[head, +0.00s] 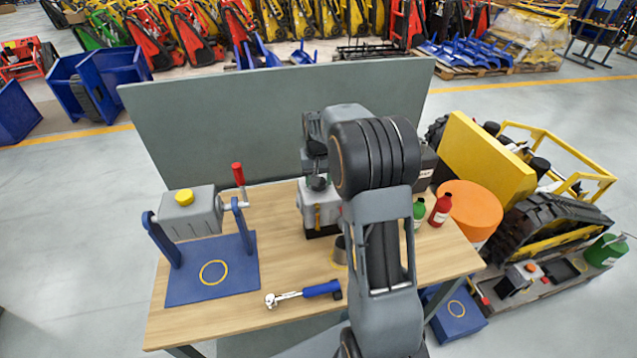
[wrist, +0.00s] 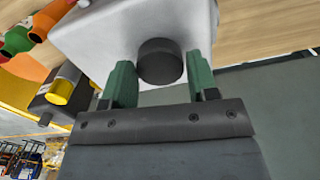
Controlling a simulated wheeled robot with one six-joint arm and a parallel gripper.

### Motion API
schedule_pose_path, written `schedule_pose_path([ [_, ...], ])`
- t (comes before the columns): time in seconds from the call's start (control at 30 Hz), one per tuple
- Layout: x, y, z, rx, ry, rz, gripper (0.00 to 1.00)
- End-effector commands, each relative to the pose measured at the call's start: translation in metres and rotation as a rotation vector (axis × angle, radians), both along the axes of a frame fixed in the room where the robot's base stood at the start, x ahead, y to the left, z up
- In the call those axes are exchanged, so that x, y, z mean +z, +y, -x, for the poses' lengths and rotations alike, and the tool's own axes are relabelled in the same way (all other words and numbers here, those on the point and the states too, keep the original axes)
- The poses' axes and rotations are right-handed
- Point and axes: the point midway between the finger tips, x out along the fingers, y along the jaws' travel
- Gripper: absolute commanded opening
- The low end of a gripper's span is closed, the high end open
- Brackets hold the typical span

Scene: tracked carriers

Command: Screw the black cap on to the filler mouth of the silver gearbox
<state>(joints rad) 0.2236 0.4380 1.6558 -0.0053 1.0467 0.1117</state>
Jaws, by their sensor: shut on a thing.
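The silver gearbox (head: 326,214) stands on a dark base on the wooden table, partly behind my arm. Its pale body (wrist: 92,32) fills the upper part of the wrist view. The black cap (wrist: 160,62) is a short dark cylinder at the gearbox's top face, and it shows in the head view (head: 318,184). My gripper (wrist: 160,70) has its green fingers on either side of the cap and is shut on it. The filler mouth is hidden by the cap, so I cannot tell how far it is seated.
A grey box with a yellow cap (head: 184,198) and red-handled crank sits on a blue stand (head: 210,285) at left. A blue-handled wrench (head: 305,292) lies in front. Green (head: 418,212) and red (head: 440,210) bottles stand right, near an orange drum (head: 472,206). A grey panel (head: 250,120) backs the table.

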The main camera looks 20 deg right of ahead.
Motion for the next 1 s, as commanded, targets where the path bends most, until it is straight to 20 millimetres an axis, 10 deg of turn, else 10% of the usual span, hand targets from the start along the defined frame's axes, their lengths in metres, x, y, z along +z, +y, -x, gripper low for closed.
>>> schedule_pose_path([
  [0.27, 0.0011, -0.0001, -0.0008, -0.035, -0.004, 0.0, 0.34],
  [0.7, 0.0014, -0.0001, -0.0009, -0.698, -0.008, -0.001, 0.34],
  [1.0, 0.0016, -0.0001, -0.001, -0.85, -0.01, -0.001, 0.34],
])
